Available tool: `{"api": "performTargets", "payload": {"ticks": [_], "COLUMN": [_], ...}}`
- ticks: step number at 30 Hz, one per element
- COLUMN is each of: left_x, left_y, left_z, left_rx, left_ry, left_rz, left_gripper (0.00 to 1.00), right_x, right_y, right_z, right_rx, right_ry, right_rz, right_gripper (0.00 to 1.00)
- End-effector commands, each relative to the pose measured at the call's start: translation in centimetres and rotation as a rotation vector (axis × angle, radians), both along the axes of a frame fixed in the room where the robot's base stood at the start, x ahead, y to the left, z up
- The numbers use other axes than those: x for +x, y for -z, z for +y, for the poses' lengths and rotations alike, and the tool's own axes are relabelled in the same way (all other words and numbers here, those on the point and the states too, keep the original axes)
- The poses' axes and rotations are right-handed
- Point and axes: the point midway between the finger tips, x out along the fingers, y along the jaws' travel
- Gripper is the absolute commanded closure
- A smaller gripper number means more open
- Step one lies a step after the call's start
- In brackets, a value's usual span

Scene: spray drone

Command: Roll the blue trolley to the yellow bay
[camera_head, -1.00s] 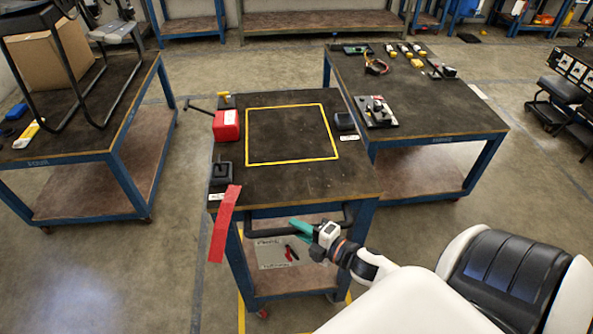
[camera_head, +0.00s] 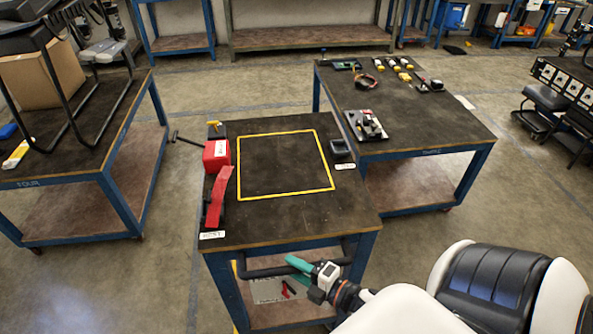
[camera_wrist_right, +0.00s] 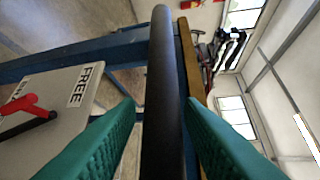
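The blue trolley (camera_head: 222,280) stands in the middle of the head view, with a dark top marked by a yellow square outline. Its black push handle (camera_head: 262,271) runs along the near side and shows upright in the right wrist view (camera_wrist_right: 166,60). My right gripper (camera_head: 300,268), with green fingers, is at the right part of this handle. In the wrist view the bar lies between the two fingers, with a visible gap on the left side, so the gripper is open around it. My left gripper is not in view.
A red box (camera_head: 216,154), a red strip (camera_head: 219,197) and small black items are on the trolley top. Blue table FOUR (camera_head: 75,182) stands left; another blue table (camera_head: 440,152) stands close on the right. Open floor lies beyond the trolley.

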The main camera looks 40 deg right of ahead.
Motion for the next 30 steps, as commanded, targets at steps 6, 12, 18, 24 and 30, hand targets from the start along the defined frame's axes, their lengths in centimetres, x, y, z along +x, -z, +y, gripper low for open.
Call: {"api": "performTargets", "payload": {"ticks": [6,12,18,24,30], "left_x": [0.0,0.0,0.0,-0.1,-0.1], "left_y": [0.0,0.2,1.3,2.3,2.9], "left_z": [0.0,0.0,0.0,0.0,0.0], "left_rx": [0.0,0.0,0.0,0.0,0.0], "left_ry": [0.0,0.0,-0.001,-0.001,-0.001], "left_rz": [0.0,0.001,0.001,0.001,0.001], "left_gripper": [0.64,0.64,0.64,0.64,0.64], "right_x": [0.0,-0.5,-3.9,-8.1,-10.7], "right_y": [-0.1,0.0,-0.2,-0.8,-1.4], "right_z": [0.0,-0.2,-1.0,-2.0,-2.7], "right_rx": [0.0,0.001,0.0,0.0,-0.001], "right_ry": [0.0,0.0,0.002,0.002,0.002], "right_rz": [-0.001,-0.001,0.002,0.003,0.001], "right_gripper": [0.59,0.59,0.59,0.59,0.59]}}
